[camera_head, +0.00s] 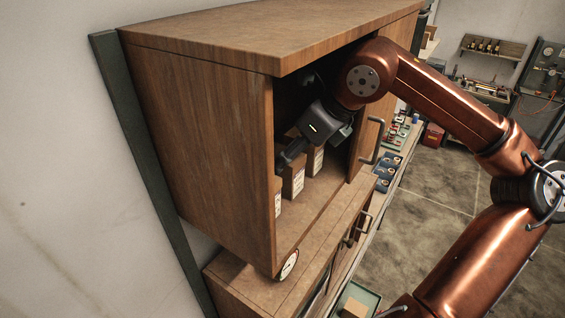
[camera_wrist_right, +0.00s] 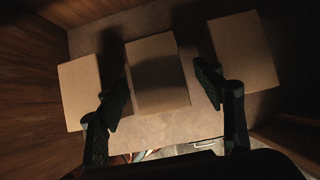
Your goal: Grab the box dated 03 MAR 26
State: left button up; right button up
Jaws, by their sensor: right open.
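Three brown boxes stand in the open wooden cabinet (camera_head: 195,125). In the head view I see the middle box (camera_head: 293,181), the right box (camera_head: 315,160) and a sliver of the left box (camera_head: 278,204). They carry white labels too small to read, so I cannot tell which is dated 03 MAR 26. My right gripper (camera_head: 285,160) reaches into the cabinet. In the right wrist view its open fingers (camera_wrist_right: 162,95) stand on either side of the middle box (camera_wrist_right: 157,72), with the left box (camera_wrist_right: 84,90) and right box (camera_wrist_right: 243,52) outside them. My left gripper is out of view.
The cabinet's side wall and top frame the opening closely around my right arm. A door with a handle (camera_head: 373,140) stands at the right. A green tray (camera_head: 358,298) holds a box.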

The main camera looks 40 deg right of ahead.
jog(key=shift+w+a+f+p, duration=0.1)
jog(key=shift+w+a+p, duration=0.1)
jog(key=shift+w+p, duration=0.25)
jog(key=shift+w+f, duration=0.3)
jog(key=shift+f, duration=0.15)
jog(key=shift+s, duration=0.1)
jog(key=c, duration=1.3)
jog(key=shift+c, duration=0.3)
jog(key=shift+r, duration=0.2)
